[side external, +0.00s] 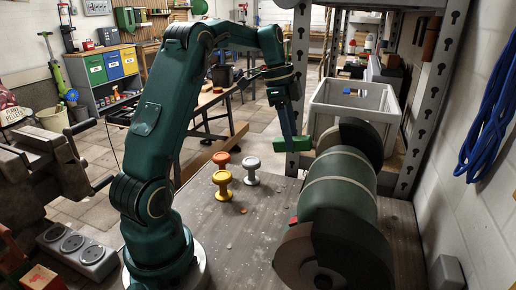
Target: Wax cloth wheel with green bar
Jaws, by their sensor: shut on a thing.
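My gripper (289,136) is shut on the green bar (295,144) and holds it in the air above the bench. The bar lies roughly level, to the left of the far wheel of the green bench grinder (341,185). A small gap seems to lie between bar and wheel, but I cannot tell whether they touch. The far wheel (328,139) sits partly inside a dark guard. The near wheel (296,256) shows as a brownish disc beside its own dark guard. I cannot tell from the surface which wheel is cloth.
Orange (221,160), silver (251,170) and yellow (222,184) knob-like pieces stand on the bench (245,235) left of the grinder. A white crate (352,98) stands behind it, beside a metal upright (428,90). The bench front is mostly clear.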

